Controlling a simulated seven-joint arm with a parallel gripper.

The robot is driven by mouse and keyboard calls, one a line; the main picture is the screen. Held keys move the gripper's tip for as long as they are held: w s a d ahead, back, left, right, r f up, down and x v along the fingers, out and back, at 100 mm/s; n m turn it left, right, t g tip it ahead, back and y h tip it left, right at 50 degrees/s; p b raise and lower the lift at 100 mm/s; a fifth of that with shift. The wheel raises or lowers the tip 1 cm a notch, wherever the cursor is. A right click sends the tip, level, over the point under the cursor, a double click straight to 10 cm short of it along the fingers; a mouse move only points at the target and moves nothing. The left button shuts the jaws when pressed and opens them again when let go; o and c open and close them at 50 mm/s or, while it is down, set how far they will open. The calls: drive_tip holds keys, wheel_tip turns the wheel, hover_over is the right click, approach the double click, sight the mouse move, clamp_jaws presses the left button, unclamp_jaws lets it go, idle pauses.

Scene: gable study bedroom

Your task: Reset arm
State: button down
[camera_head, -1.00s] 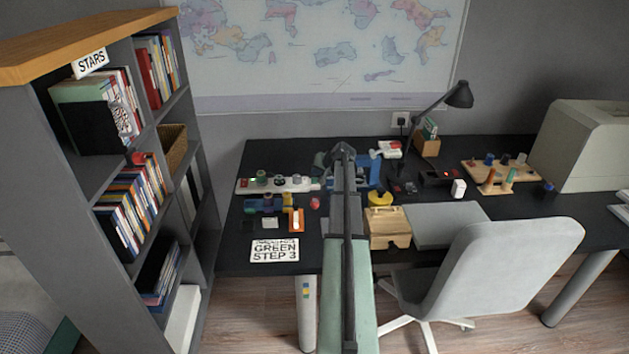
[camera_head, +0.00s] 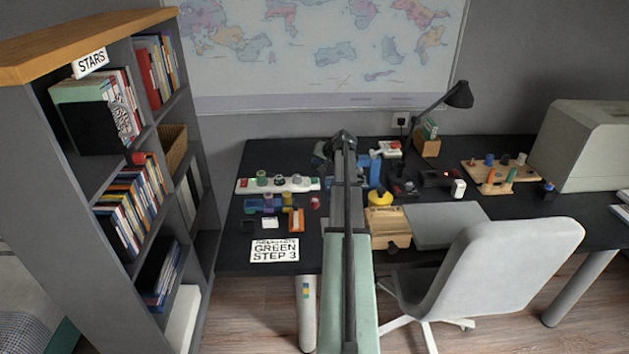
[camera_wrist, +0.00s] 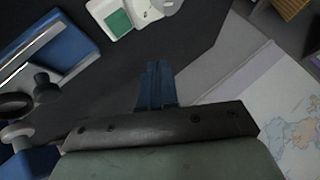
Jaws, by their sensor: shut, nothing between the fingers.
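My arm reaches forward over the black desk (camera_head: 235,245) in the head view, and it hides the gripper there. In the wrist view my gripper (camera_wrist: 158,68) shows as two dark blue fingers side by side, shut with nothing held. A dark desk surface lies beyond and below the fingertips. A white device with a green patch (camera_wrist: 125,15) is past the fingertips at the top. A blue object with a metal bar (camera_wrist: 50,45) is at the upper left of that view.
A white power strip-like board (camera_head: 290,184), a wooden box (camera_head: 388,228), a yellow-topped item (camera_head: 380,198) and a wooden peg board (camera_head: 475,168) stand on the desk. A black lamp (camera_head: 458,96) is behind. A chair (camera_head: 500,270) stands in front; a bookshelf (camera_head: 210,240) is left.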

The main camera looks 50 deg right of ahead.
idle(0.4)
